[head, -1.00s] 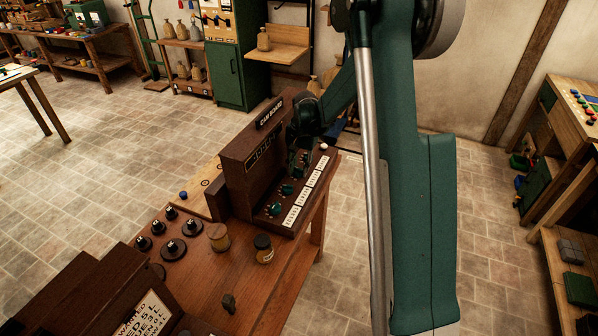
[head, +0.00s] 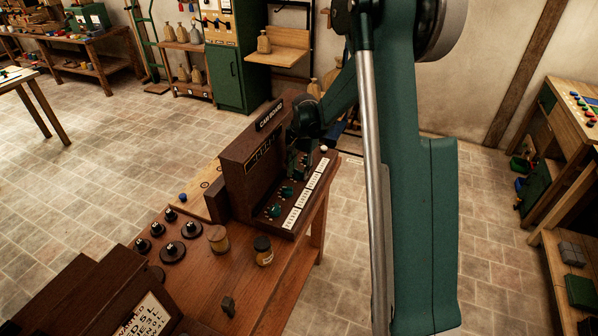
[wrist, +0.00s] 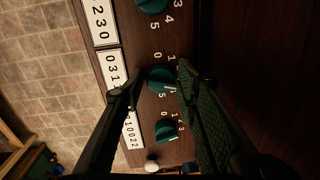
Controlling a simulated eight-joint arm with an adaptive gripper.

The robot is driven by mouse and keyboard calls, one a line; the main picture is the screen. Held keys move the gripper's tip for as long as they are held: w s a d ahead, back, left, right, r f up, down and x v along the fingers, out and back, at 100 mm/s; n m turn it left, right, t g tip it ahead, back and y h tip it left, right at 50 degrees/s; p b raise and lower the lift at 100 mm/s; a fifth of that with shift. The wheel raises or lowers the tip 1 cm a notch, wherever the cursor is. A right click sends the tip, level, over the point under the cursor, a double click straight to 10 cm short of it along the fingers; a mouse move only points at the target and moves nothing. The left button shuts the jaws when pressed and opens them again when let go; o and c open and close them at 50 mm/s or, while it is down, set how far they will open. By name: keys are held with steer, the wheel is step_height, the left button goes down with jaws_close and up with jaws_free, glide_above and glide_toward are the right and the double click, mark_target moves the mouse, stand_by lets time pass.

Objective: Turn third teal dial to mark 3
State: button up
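The dark wooden cam board (head: 243,160) stands on a brown table with a row of teal dials along its sloped front. The near dial (head: 275,210) and second dial (head: 286,191) show clearly in the head view; those farther along are mostly hidden by my gripper (head: 297,163). In the wrist view my gripper (wrist: 158,75) has its fingers apart on either side of the third teal dial (wrist: 158,77). Whether they touch it I cannot tell. Its white pointer line faces right and slightly down; 0, 1 and 5 show, other marks are behind the right finger. The fourth dial (wrist: 166,131) lies below.
White number cards (head: 309,190) run along the board's front edge, with a white knob (wrist: 152,167) at the far end. Black weights (head: 172,252), a tan jar (head: 218,239) and a dark-lidded jar (head: 263,251) stand on the table nearby.

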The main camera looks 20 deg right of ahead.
mark_target(301, 172)
step_height(301, 172, up, 12)
steer(key=shift+s+d, duration=0.3)
steer(key=shift+s, duration=0.05)
stand_by(0.5)
stand_by(0.4)
